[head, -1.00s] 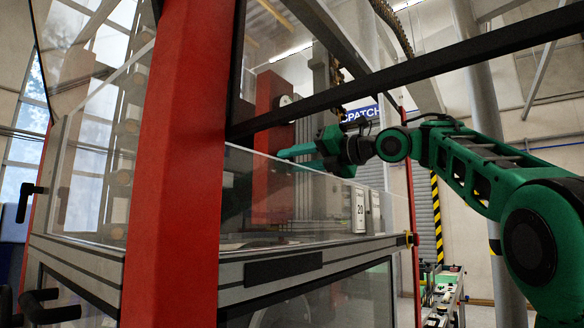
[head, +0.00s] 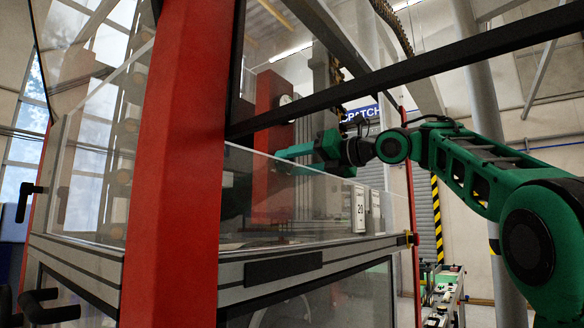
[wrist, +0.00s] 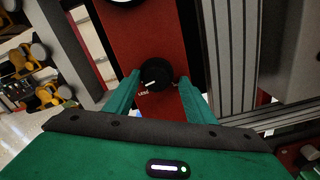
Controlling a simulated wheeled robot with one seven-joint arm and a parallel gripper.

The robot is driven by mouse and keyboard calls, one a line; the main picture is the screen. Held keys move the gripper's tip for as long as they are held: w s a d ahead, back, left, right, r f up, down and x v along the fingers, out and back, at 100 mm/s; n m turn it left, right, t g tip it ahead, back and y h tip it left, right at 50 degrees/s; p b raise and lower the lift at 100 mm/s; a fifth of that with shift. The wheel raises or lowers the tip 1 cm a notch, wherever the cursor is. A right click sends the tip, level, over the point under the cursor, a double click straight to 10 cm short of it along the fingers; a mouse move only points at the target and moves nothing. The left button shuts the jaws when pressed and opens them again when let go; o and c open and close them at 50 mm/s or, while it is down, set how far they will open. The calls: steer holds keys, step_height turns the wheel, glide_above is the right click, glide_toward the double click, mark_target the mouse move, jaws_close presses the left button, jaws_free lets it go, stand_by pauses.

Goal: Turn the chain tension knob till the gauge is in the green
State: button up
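The black chain tension knob (wrist: 156,75) with a white pointer line sits on a red panel in the wrist view. A small white label below it appears to read "LESS". My gripper (wrist: 159,76) has its two green fingers apart, one on each side of the knob, with no clear grip on it. The gauge (wrist: 124,1) is almost wholly cut off at the top edge, so its needle is hidden there. In the head view the gauge (head: 285,99) is a small pale dial on the red column, too small to read. My gripper (head: 300,153) is in front of that column, behind the clear panel.
A clear guard panel (head: 300,200) and a thick red post (head: 175,170) stand before the machine. A black bar (head: 400,78) crosses above my arm. Grey ribbed profiles (wrist: 228,50) run right of the knob's panel. Yellow and grey parts (wrist: 45,95) show at left.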

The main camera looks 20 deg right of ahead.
steer(key=shift+s+r, duration=0.15)
steer(key=v, duration=1)
steer(key=shift+s+d, duration=0.15)
steer(key=shift+s, duration=0.05)
stand_by(0.3)
